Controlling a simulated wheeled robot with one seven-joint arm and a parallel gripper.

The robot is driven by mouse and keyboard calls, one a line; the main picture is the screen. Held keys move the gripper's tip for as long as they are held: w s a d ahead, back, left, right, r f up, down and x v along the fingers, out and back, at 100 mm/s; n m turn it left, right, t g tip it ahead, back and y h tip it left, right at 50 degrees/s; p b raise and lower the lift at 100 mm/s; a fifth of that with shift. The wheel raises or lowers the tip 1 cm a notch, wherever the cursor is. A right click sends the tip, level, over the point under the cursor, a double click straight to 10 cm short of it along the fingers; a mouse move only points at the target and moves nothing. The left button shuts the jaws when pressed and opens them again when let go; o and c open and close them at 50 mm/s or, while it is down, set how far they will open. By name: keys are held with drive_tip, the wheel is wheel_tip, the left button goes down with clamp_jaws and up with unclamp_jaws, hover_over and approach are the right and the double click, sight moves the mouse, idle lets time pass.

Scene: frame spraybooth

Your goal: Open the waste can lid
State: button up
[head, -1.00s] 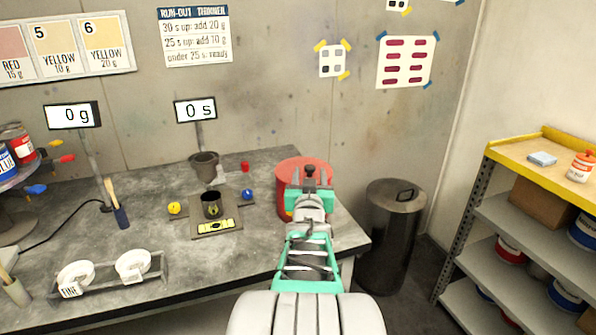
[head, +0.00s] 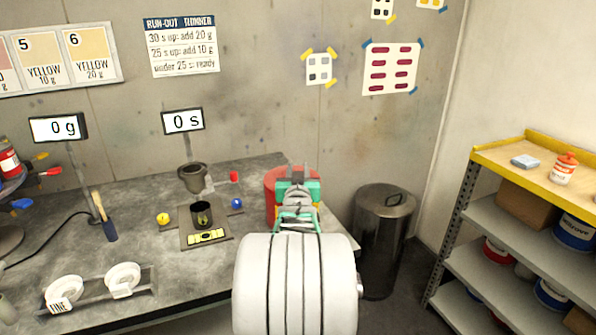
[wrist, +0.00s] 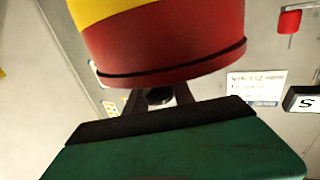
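A red can (head: 272,187) stands at the right end of the workbench, largely hidden behind my arm in the head view. The wrist view, which is upside down, shows its red side (wrist: 165,45) with a yellow band and a dark line near the rim. My gripper (wrist: 160,98) is close to that rim, its two dark fingers apart. A dark round knob-like thing shows between them; I cannot tell whether they touch it. A metal bin (head: 378,255) stands on the floor right of the bench, its lid (head: 385,200) shut, with a dark handle on top.
The workbench (head: 150,185) carries a small scale with a dark cup (head: 202,214), a grey funnel cup (head: 192,177) and white dishes. A yellow-topped shelf (head: 530,170) stands at the right. Floor shows between bin and shelf.

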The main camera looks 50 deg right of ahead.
clamp_jaws()
idle(0.9)
